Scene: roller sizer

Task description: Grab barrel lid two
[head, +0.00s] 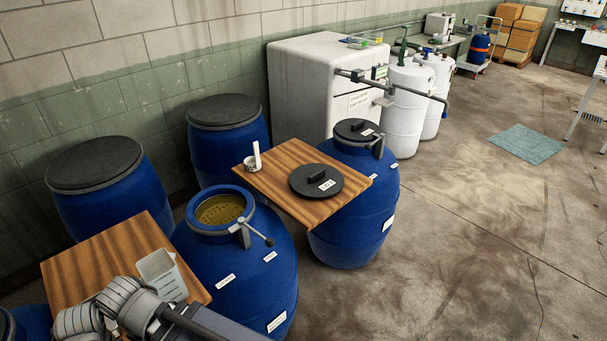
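A round black lid (316,181) with a raised bar handle and a small white label lies flat on a wooden board (276,166). The label is too small to read surely. The open blue barrel (232,262) is in front of the board, with yellowish contents (219,211) and a clamp lever (254,233) at its rim. Another blue barrel (348,232), partly behind the board, has a black lid (357,130) on its top. I cannot make out either of my grippers in the head view.
A white cup (252,163) holds an upright white stick on the board. Two black-topped blue barrels stand by the wall. A white cabinet (320,85) is behind. The right floor is mostly clear.

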